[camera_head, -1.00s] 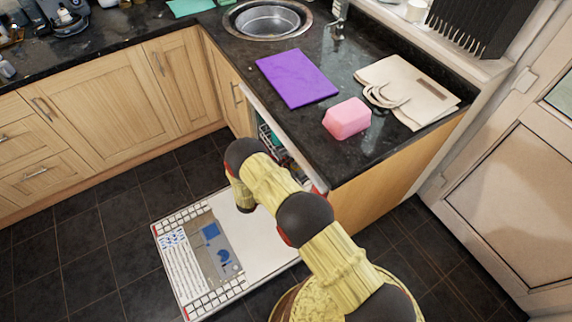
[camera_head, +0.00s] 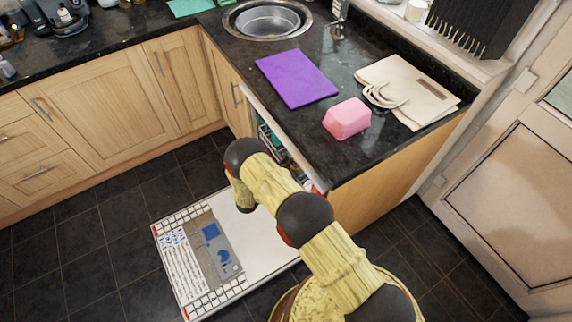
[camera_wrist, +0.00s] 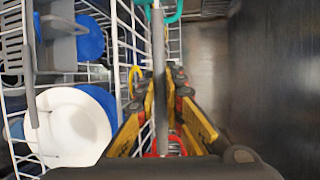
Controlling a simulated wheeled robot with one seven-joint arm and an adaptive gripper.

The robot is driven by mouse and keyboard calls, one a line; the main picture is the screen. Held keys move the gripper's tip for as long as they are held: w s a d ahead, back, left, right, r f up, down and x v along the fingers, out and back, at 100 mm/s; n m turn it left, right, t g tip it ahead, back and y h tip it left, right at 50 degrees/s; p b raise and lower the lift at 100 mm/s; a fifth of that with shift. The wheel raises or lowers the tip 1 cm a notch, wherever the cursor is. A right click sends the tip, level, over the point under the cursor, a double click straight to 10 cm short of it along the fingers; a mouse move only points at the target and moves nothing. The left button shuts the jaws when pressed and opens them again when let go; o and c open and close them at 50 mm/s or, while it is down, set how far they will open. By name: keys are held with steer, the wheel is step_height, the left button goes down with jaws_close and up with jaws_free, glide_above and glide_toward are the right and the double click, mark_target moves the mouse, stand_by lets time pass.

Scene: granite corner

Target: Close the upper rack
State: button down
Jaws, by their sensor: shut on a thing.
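The dishwasher under the counter is open, its door (camera_head: 262,240) lowered flat over the floor. A small part of a rack with teal and white items (camera_head: 268,136) shows at its opening, partly hidden by my arm. In the wrist view, a white wire rack (camera_wrist: 118,40) holds a white plate (camera_wrist: 72,128) and a blue dish (camera_wrist: 88,38). My gripper (camera_wrist: 162,95) has its yellow and black fingers on either side of a grey upright bar (camera_wrist: 158,50) at the rack's edge, shut on it. In the head view, my gripper is hidden behind my arm.
The counter above holds a purple board (camera_head: 297,78), a pink block (camera_head: 347,119) and a beige bag (camera_head: 405,88). The counter's front corner is close to my arm. Wooden cabinets (camera_head: 120,95) stand at the left. Dark tiled floor left of the door is clear.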

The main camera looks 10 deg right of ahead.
steer(key=d, duration=0.2)
steer(key=w+d, duration=0.1)
steer(key=d, duration=0.1)
steer(key=shift+w+d, duration=0.1)
steer(key=shift+w, duration=0.1)
steer(key=c, duration=2)
jaws_free()
steer(key=shift+d, duration=0.1)
steer(key=shift+o, duration=0.6)
steer(key=v, duration=1.2)
